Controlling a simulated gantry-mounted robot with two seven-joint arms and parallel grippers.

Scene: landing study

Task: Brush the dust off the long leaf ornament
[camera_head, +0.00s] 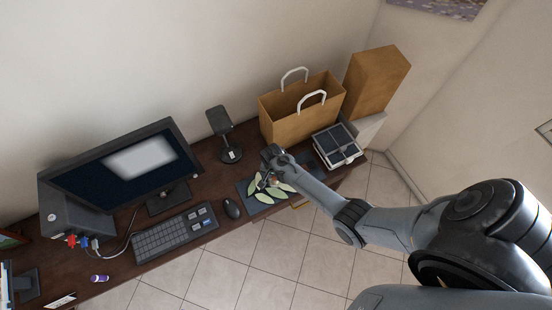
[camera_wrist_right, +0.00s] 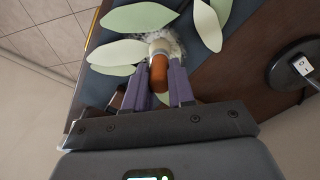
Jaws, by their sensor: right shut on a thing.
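The leaf ornament has several long pale green leaves (camera_head: 264,197) and lies on a dark mat near the front edge of the desk. Its leaves (camera_wrist_right: 119,53) spread across the top of the right wrist view. My right gripper (camera_head: 268,180) is over the ornament. In the right wrist view, its fingers (camera_wrist_right: 157,84) are shut on a brush with an orange-brown handle (camera_wrist_right: 159,73). The brush's pale bristles (camera_wrist_right: 170,40) are among the leaves; whether they touch a leaf is hard to tell. Dust is not clearly visible. My left gripper is not in view.
A black mouse (camera_head: 232,208) and keyboard (camera_head: 174,233) lie left of the mat. A monitor (camera_head: 128,165) and a black stand (camera_head: 219,122) are behind. A paper bag (camera_head: 279,118) and a stacked box (camera_head: 338,146) stand behind and right.

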